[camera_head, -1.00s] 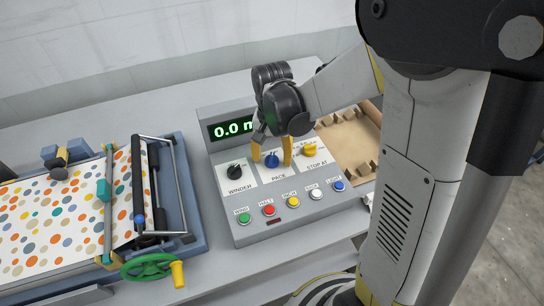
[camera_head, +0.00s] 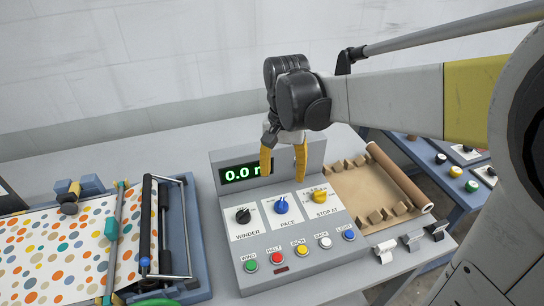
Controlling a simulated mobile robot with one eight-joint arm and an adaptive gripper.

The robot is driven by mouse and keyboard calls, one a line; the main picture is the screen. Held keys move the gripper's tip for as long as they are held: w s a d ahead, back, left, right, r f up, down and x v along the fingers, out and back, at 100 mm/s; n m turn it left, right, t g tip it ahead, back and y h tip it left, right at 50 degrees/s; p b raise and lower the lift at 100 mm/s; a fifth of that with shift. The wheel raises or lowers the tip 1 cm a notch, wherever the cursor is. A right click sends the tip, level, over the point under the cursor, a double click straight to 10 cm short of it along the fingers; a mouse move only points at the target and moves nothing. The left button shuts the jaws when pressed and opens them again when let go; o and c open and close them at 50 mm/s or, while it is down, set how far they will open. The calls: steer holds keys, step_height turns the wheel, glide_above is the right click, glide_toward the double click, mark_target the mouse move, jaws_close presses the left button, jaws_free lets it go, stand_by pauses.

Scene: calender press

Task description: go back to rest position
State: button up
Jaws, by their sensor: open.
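My gripper (camera_head: 284,160) is open and empty, with its two yellow fingers apart and pointing down. It hangs above the back part of the grey control console (camera_head: 222,205). The console has a black WINDER knob (camera_head: 243,216), a blue PACE knob (camera_head: 281,206) and a yellow STOP AT knob (camera_head: 319,196). Below them is a row of coloured push buttons, with a green one (camera_head: 250,266) at the left end. The display (camera_head: 240,173) reads 0.0, its right end hidden by a finger. My arm reaches in from the right.
The press with dotted sheet (camera_head: 60,245) stands at the left. A brown tray (camera_head: 365,190) with small blocks and a brown roll (camera_head: 400,177) lies right of the console. Another panel with buttons (camera_head: 455,172) stands at the far right.

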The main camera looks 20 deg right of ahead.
stand_by(0.3)
steer(key=s+n+t+b, duration=0.2)
steer(key=s+n+t, duration=0.4)
steer(key=s, duration=0.6)
steer(key=shift+f+t+b, duration=0.3)
steer(key=shift+t+b, duration=0.1)
steer(key=shift+t, duration=0.2)
